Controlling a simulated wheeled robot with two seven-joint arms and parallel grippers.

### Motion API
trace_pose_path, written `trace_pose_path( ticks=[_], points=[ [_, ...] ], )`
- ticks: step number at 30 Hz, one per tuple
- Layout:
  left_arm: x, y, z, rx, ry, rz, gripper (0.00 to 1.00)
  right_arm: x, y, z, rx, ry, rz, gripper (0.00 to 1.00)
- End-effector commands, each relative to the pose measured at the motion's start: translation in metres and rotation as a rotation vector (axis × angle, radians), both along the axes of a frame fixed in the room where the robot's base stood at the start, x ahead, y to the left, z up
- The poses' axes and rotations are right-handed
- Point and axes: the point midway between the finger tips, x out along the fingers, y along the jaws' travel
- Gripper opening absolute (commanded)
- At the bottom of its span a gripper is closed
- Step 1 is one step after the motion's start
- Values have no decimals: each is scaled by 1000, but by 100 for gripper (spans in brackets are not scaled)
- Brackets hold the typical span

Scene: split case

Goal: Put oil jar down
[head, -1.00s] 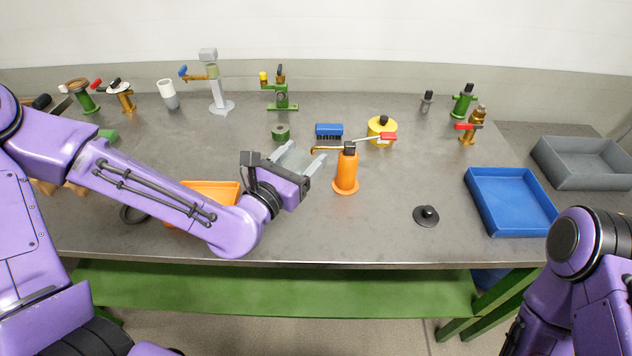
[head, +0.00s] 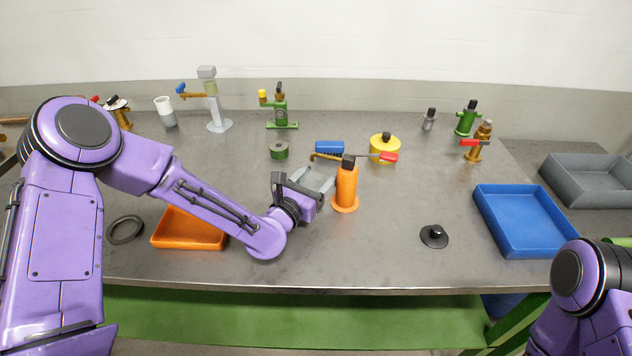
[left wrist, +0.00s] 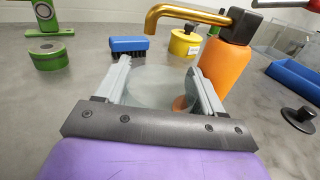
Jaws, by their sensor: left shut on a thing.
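My left gripper (head: 316,183) is low over the middle of the table, with its fingers closed on a clear, see-through oil jar. In the left wrist view the oil jar (left wrist: 160,85) sits between the two grey fingers (left wrist: 160,92). In the head view the jar is hard to make out against the grey fingers and table. I cannot tell whether its bottom touches the table. My right arm shows at the bottom right, but its gripper is out of view.
An orange oil can (head: 345,187) with a brass spout stands close right of the left gripper. A blue brush (head: 329,148) and yellow pot (head: 383,148) stand behind. An orange tray (head: 190,229) is left, a blue tray (head: 525,220) right. Table around the black knobbed disc (head: 434,236) is clear.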

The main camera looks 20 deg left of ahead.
Motion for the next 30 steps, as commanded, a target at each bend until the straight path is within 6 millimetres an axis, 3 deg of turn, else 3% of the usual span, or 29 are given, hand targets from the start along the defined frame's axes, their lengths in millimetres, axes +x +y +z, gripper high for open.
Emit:
trace_pose_path(
  ticks=[12,13,15,25,30],
  points=[
    [0,0,-11,-1,-3,0,19,0,0,-5,0,0,0,43],
    [0,0,-10,0,-2,0,74,0,0,-4,0,0,0,43],
    [0,0,-10,0,-2,-1,93,0,0,-3,0,0,0,43],
    [0,0,-3,1,-3,-1,93,0,0,3,0,0,0,43],
    [-32,9,-9,-4,-1,2,93,0,0,-11,0,0,0,43]
  ],
)
